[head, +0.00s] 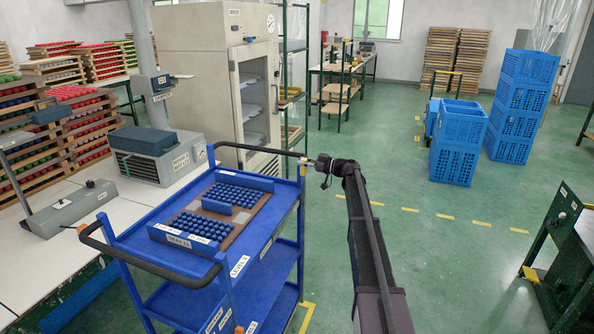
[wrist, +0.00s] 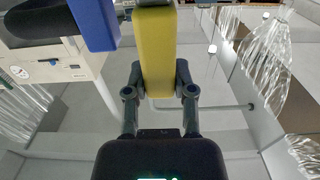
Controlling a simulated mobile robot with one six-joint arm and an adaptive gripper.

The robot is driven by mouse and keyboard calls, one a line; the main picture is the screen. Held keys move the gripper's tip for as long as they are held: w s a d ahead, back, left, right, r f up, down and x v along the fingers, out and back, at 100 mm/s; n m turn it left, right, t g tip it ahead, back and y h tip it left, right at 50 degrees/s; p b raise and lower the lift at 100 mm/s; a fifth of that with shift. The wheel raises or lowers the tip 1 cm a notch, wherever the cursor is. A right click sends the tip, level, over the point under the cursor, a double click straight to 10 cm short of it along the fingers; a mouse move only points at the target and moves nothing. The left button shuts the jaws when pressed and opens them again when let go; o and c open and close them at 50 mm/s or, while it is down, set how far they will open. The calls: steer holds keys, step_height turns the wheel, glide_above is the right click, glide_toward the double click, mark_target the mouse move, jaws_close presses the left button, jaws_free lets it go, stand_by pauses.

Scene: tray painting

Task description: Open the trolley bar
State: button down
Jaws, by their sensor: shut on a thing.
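The blue trolley (head: 122,218) stands at the centre left with trays on its top shelf. A yellow bar (wrist: 156,45) runs up between my fingers in the wrist view. I take it for the trolley bar; in the head view only a small yellow bit (head: 302,169) shows at the trolley's back right corner. My gripper (head: 308,163) is at that corner and also shows in the wrist view (wrist: 158,78), shut on the yellow bar with a finger on each side. A blue trolley part (wrist: 95,22) and a dark rounded piece (wrist: 32,18) are beside the bar.
The trolley's dark handle (head: 258,150) rises at its back edge, close to my gripper. A white worktable (head: 130,190) stands to its left and a large cabinet (head: 200,70) behind. Blue crates (head: 455,150) stand at the right. The green floor between is open.

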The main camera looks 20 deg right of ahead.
steer(key=shift+w+d, duration=0.3)
steer(key=shift+w, duration=0.25)
steer(key=shift+r, duration=0.1)
steer(key=shift+c, duration=2.2)
jaws_free()
steer(key=shift+w+d, duration=0.1)
steer(key=shift+s, duration=0.2)
steer(key=shift+s+d, duration=0.1)
steer(key=shift+d, duration=0.05)
steer(key=v, duration=1.1)
steer(key=shift+d, duration=0.15)
